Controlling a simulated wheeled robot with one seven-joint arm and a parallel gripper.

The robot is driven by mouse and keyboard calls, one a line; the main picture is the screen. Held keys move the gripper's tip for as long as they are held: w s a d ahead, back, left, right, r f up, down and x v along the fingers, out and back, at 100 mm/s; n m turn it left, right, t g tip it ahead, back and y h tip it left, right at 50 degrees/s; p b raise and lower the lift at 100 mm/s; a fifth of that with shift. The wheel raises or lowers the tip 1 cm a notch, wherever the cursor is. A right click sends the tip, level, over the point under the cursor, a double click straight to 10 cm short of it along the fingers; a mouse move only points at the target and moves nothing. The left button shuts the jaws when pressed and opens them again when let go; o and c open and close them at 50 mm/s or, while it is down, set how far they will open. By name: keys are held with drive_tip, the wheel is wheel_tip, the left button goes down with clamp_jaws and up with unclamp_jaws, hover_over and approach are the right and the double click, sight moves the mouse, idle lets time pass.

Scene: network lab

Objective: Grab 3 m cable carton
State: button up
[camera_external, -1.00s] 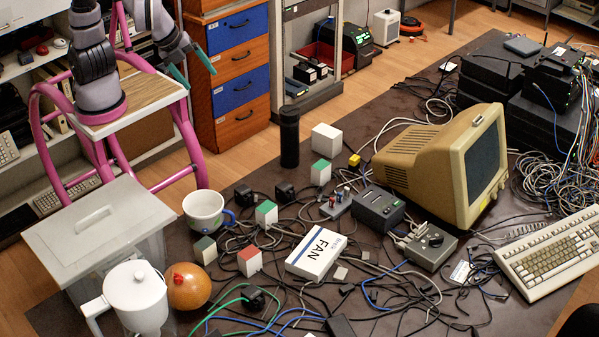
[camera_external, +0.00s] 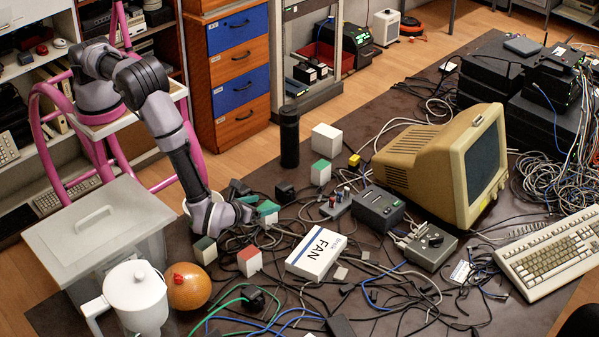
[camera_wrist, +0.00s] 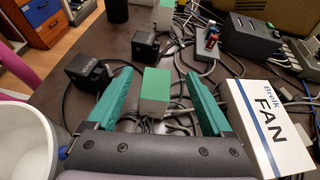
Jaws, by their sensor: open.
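Several small white cartons with coloured tops lie on the dark table; I can read no length marking on them. A green-topped carton (camera_wrist: 155,92) sits between the two teal fingers of my gripper (camera_wrist: 159,73) in the wrist view, with gaps on both sides. In the external view my gripper (camera_external: 254,202) is low over the table and partly hides this carton (camera_external: 270,219). Other cartons are a dark-green-topped one (camera_external: 205,250), a red-topped one (camera_external: 249,263) and a farther green-topped one (camera_external: 320,173). My gripper is open and empty.
Black adapters (camera_wrist: 88,70) stand just beyond the left finger. A FAN box (camera_wrist: 268,125) lies to the right. Cables run loosely around the cartons. A black cylinder (camera_external: 289,137) stands behind.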

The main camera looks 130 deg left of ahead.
wheel_tip(320, 180, down, 3)
drive_tip(key=shift+s+a+r+m, duration=0.15)
drive_tip(key=shift+r+m, duration=0.05)
drive_tip(key=shift+m, duration=0.1)
drive_tip(key=shift+a+f+y, duration=0.15)
drive_tip(key=shift+a+y, duration=0.05)
drive_tip(key=shift+y, duration=0.1)
drive_tip(key=shift+x, duration=2.25)
clamp_jaws()
